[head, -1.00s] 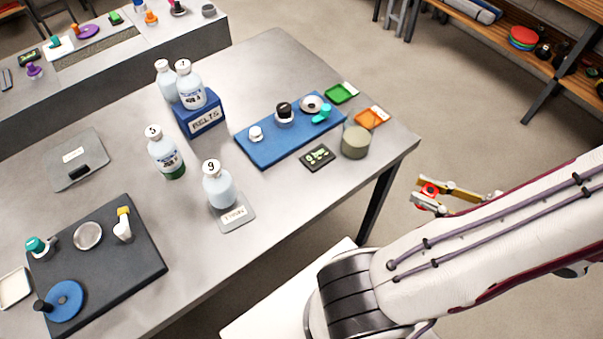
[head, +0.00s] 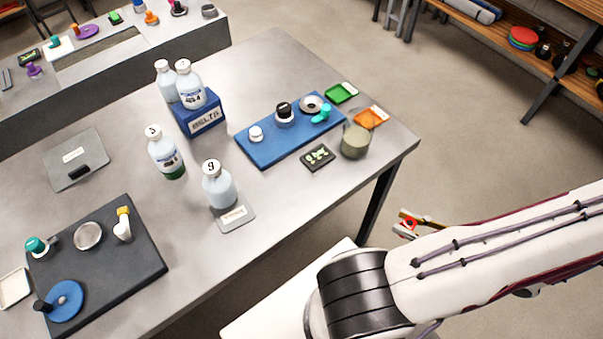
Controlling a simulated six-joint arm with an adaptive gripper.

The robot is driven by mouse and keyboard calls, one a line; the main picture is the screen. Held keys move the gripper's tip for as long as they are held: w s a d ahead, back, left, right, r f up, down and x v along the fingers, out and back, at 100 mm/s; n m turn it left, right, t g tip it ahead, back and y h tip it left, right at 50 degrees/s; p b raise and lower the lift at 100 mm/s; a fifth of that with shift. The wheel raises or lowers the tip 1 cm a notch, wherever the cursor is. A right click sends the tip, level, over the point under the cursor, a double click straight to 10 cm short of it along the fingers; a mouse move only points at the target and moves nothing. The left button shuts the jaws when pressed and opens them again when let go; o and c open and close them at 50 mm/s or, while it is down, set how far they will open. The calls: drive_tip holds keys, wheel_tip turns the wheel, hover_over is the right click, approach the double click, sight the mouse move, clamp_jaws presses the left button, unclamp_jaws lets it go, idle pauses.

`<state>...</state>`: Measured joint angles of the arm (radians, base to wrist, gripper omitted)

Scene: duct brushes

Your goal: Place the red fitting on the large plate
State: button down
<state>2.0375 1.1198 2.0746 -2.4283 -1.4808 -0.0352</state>
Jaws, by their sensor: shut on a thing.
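My gripper (head: 407,228) is beyond the right edge of the table, over the floor in the picture, partly hidden by my arm. It is shut on the small red fitting (head: 410,223), of which only a little shows between the fingers. A larger grey plate (head: 90,150) with a white label and a black block lies at the left of the table. A smaller labelled grey plate (head: 238,222) lies at the table's front edge, beside the bottle marked 9 (head: 219,188).
A blue mat (head: 262,155) with several small parts, a green tray (head: 341,93), an orange tray (head: 368,117) and an olive cylinder (head: 355,142) are at the right. A dark mat (head: 140,262) with parts is front left. Bottles stand mid-table around a blue box (head: 203,120).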

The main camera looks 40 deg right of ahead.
drive_tip(key=shift+f, duration=0.3)
approach(286, 175)
drive_tip(key=w+r, duration=0.1)
drive_tip(key=w, duration=0.1)
drive_tip(key=w+a+r, duration=0.2)
drive_tip(key=w, duration=0.1)
drive_tip(key=shift+w+a+r, duration=0.1)
drive_tip(key=shift+w+a, duration=0.15)
drive_tip(key=shift+w, duration=0.1)
idle(1.2)
idle(0.4)
drive_tip(key=shift+w+a, duration=0.35)
drive_tip(key=shift+w, duration=0.3)
drive_tip(key=shift+x, duration=1.05)
drive_tip(key=c, duration=1.8)
unclamp_jaws()
